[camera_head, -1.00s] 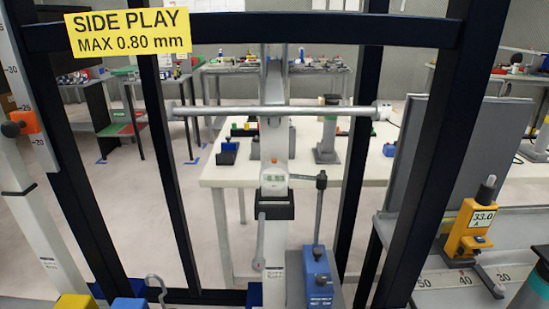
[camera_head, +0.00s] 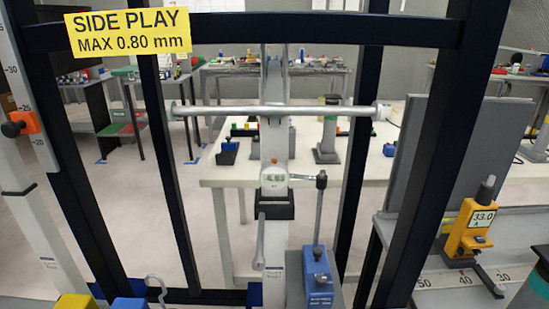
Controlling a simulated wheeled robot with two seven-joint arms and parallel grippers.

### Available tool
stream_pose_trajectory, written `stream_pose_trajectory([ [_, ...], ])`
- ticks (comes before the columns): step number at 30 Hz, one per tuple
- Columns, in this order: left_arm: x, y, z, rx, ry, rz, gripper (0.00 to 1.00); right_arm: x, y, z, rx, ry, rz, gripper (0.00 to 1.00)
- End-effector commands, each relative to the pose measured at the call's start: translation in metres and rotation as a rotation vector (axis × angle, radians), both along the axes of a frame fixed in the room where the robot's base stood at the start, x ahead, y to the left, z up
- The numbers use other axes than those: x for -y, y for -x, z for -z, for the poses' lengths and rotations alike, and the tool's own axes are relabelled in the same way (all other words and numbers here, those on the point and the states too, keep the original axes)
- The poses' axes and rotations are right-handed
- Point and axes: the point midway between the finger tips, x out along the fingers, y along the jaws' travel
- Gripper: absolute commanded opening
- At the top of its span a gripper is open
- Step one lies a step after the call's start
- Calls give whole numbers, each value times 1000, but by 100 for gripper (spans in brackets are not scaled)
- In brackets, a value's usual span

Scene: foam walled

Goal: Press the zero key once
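A round white digital gauge (camera_head: 273,180) sits at the middle of the view on a pale upright post (camera_head: 274,140). Its small display shows digits that look like 6.83, but they are too small to be sure. Small marks lie under the display, and I cannot make out which one is the zero key. A small orange spot (camera_head: 277,162) shows just above the gauge. A black block (camera_head: 275,206) is right below it. Neither of my grippers is in view, and nothing of mine touches the gauge.
A dark frame (camera_head: 250,29) with uprights on both sides surrounds the gauge; a yellow SIDE PLAY sign (camera_head: 130,32) hangs on it. A horizontal rod (camera_head: 220,110) crosses above. A blue block with a lever (camera_head: 319,275) stands right of the post. A yellow fixture (camera_head: 472,225) is at right.

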Motion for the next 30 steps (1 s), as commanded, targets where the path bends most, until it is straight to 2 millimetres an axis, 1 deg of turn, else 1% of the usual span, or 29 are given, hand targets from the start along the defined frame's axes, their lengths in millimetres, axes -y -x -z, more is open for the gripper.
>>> stream_pose_trajectory([
  [2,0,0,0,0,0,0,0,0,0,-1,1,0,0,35],
  [3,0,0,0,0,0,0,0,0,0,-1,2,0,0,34],
  [5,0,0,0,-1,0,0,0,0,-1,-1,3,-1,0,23],
  [9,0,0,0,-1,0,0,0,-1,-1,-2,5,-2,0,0],
  [30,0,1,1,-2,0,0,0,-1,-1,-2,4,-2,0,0],
])
